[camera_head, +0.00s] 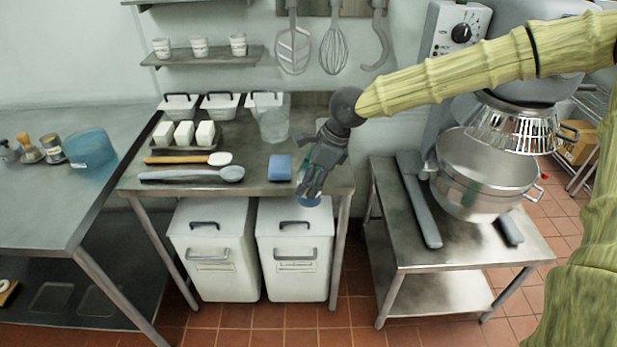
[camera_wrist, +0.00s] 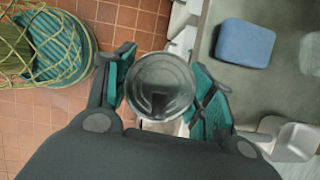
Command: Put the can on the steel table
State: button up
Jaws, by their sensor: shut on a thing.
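My gripper (camera_head: 312,187) is shut on a can (camera_head: 309,199), of which only a small blue part shows below the fingers in the head view. In the wrist view the can (camera_wrist: 160,85) shows its round grey metal end, between the two teal-padded fingers of my gripper (camera_wrist: 163,92). The can is held at the front right edge of a steel table (camera_head: 330,177), in front of the blue sponge in the head view. From these frames I cannot tell whether the can touches anything below it.
Two white bins (camera_head: 295,250) stand under the table. A mixer bowl (camera_head: 487,170) stands right.

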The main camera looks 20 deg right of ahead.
aim_at(313, 182)
jog(key=m, duration=0.2)
jog(key=s+r+m+t+h+b, duration=0.1)
jog(key=m, duration=0.2)
jog(key=shift+s+d+r+t, duration=0.15)
jog(key=shift+t, duration=0.15)
jog(key=m, duration=0.1)
jog(key=s+r+m+h+b, duration=0.1)
jog(key=m, duration=0.1)
jog(key=m+t, duration=0.1)
jog(key=shift+s+r+m+h+b, duration=0.15)
jog(key=shift+s+m+h+b, duration=0.2)
jog(key=shift+s+m+h, duration=0.05)
jog(key=shift+w+d+f+p, duration=0.6)
jog(key=shift+w+f+p, duration=0.25)
jog(key=shift+w, duration=1.75)
jog(key=shift+w+d+f+p, duration=0.55)
jog(key=shift+w+f+p, duration=0.3)
jog(key=shift+w, duration=1.75)
jog(key=shift+w+d+f+p, duration=0.6)
jog(key=shift+w+f+p, duration=0.25)
jog(key=shift+w, duration=1.75)
jog(key=o, duration=1.2)
jog(key=b+v, duration=0.1)
jog(key=v, duration=1.1)
